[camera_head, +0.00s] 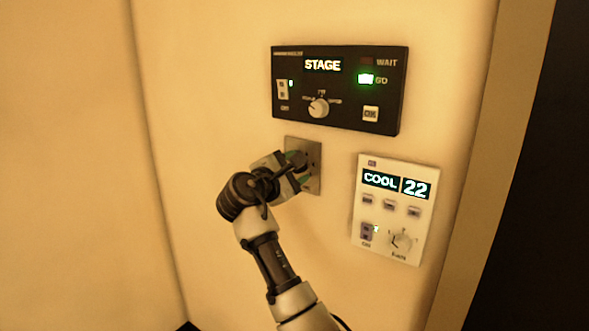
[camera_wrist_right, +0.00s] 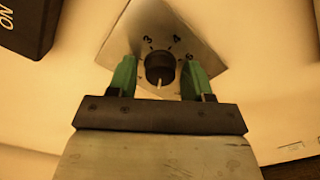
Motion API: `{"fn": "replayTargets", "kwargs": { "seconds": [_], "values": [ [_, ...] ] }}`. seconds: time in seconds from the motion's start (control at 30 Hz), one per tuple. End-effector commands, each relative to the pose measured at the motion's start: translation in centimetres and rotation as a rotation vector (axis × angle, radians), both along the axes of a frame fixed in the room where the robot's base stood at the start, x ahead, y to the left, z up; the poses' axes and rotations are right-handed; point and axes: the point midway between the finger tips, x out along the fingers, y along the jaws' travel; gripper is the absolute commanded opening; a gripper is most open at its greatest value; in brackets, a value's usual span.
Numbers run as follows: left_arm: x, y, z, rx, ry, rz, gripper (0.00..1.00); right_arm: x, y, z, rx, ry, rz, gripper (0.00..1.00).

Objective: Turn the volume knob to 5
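The volume knob (camera_wrist_right: 159,65) is a dark round knob on a square metal plate (camera_wrist_right: 196,36), which also shows on the wall in the head view (camera_head: 315,178). Small dark numerals, seemingly 3, 4 and 5, run around its far side and right in the wrist view. The knob's pale pointer line points down toward my gripper's palm. My right gripper (camera_wrist_right: 159,78) is open, with one green fingertip on each side of the knob and gaps between. In the head view my right gripper (camera_head: 299,168) covers much of the plate. My left gripper is not in view.
A black control panel (camera_head: 389,104) reading STAGE, with a white dial, is mounted just above the plate. A white thermostat panel (camera_head: 384,240) reading COOL 22 is at the lower right. The wall left of the plate is clear.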

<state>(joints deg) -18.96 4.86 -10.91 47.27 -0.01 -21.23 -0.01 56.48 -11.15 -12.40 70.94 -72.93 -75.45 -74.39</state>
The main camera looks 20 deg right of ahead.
Motion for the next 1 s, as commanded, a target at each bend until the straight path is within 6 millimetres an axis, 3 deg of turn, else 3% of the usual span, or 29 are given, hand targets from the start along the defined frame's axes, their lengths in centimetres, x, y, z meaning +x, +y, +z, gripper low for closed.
{"fn": "replayTargets", "kwargs": {
  "seconds": [0.03, 0.27, 0.67, 1.0],
  "values": [
    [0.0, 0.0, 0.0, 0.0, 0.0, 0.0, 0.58, 0.0, 0.0, 0.0, 0.0, 0.0, 0.0, 0.43],
    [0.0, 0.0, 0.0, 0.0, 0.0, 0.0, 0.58, 0.0, 0.0, 0.0, 0.0, 0.0, 0.0, 0.09],
    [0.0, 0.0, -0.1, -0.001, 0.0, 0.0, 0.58, 0.0, 0.0, 0.0, 0.051, -0.065, 0.0, 0.09],
    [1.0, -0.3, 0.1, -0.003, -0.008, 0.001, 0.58, 0.0, 0.0, -0.1, 0.219, -0.281, 0.0, 0.09]
  ]
}}
